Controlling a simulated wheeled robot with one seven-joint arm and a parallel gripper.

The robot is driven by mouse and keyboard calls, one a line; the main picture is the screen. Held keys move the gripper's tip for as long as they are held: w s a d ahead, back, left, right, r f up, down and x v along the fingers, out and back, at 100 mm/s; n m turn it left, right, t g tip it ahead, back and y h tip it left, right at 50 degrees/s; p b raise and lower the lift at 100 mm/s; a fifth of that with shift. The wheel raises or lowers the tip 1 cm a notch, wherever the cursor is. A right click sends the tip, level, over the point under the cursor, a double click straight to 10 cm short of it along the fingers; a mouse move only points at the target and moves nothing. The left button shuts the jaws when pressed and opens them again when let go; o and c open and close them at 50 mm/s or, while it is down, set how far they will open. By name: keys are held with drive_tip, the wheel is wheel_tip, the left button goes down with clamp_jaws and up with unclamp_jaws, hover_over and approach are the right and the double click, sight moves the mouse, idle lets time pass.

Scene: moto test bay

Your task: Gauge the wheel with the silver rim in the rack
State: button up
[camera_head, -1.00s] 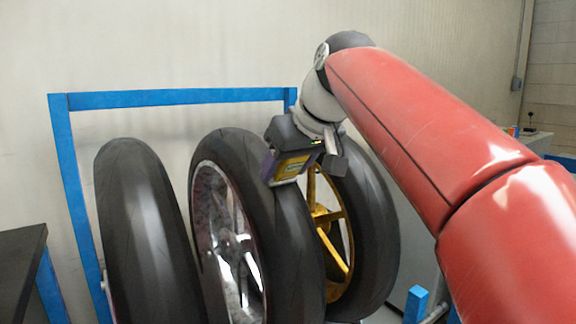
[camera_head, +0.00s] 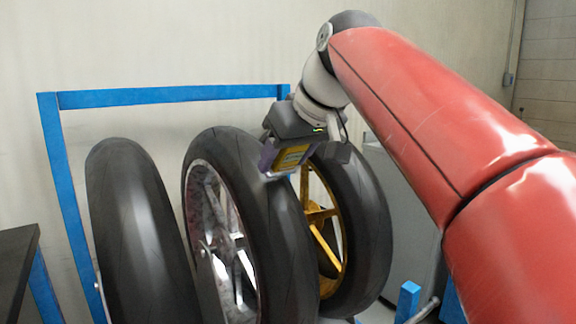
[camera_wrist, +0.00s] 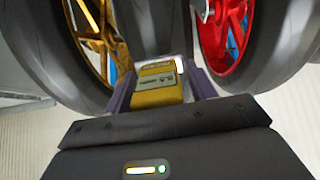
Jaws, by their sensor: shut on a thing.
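The wheel with the silver rim (camera_head: 216,232) stands upright in the rack, in the middle of the head view. Its black tyre (camera_head: 257,215) faces me. My gripper (camera_head: 292,160) is shut on a yellow gauge (camera_head: 291,156) with a small display, tilted just above the upper right of this tyre. In the wrist view the gauge (camera_wrist: 157,85) sits between the purple fingers, and a tyre (camera_wrist: 155,25) lies beyond its tip. The silver rim is hidden there. I cannot tell whether the gauge touches the tyre.
A wheel with a gold rim (camera_head: 322,222) stands close on the right. Another tyre (camera_head: 135,235) stands on the left. The wrist view shows a red rim (camera_wrist: 222,35). The rack's blue frame (camera_head: 170,96) runs behind. A dark table (camera_head: 18,255) is at the left edge.

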sight(294, 156)
drive_tip(key=shift+v, duration=1.55)
